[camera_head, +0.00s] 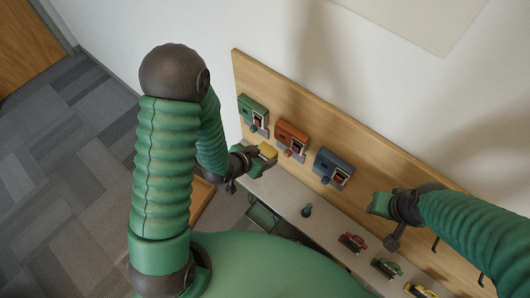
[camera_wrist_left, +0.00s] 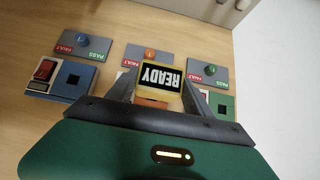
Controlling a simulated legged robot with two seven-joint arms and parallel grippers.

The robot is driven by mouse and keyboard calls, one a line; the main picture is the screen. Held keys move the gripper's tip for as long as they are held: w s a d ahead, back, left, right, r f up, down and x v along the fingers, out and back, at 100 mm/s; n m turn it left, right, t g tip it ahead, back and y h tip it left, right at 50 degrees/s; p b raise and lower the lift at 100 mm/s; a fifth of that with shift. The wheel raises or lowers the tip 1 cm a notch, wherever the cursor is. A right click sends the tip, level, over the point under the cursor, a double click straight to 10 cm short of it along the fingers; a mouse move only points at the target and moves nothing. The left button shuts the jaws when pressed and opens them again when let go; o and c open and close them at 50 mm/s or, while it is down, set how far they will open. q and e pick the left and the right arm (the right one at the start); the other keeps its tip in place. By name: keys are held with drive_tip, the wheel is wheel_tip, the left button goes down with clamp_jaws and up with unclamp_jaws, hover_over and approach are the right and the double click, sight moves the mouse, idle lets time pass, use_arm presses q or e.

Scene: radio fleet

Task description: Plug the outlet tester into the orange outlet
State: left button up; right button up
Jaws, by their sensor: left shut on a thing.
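The yellow outlet tester (camera_head: 267,151) is held in my left gripper (camera_head: 258,156), in front of the board and below the green and orange outlets. In the left wrist view the tester (camera_wrist_left: 160,78) shows a black "READY" face, upside down, between both fingers. Its plug side is hidden. The orange outlet (camera_head: 292,137) is the middle of three on the board; in the left wrist view it is mostly hidden behind the tester. I cannot tell whether they touch. My right gripper (camera_head: 381,204) is at the right, apart from the outlets; its jaws are unclear.
The green outlet (camera_head: 252,112) and blue outlet (camera_head: 333,168) flank the orange one on the wooden board (camera_head: 390,165). FAULT/PASS panels (camera_wrist_left: 150,54) with lamps show in the wrist view. A shelf (camera_head: 325,226) below carries a dark teal item (camera_head: 307,210) and several radio-like objects (camera_head: 353,242).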

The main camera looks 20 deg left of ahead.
sight(270, 146)
use_arm(q)
drive_tip(key=shift+w, duration=0.4)
drive_tip(key=shift+w+d, duration=0.45)
drive_tip(key=shift+w, duration=0.45)
drive_tip(key=shift+w+d, duration=0.45)
drive_tip(key=shift+w, duration=0.5)
drive_tip(key=shift+a, duration=0.1)
drive_tip(key=shift+w+d+r+b, duration=0.1)
drive_tip(key=shift+w+d+b, duration=0.2)
drive_tip(key=shift+w, duration=0.3)
idle(1.0)
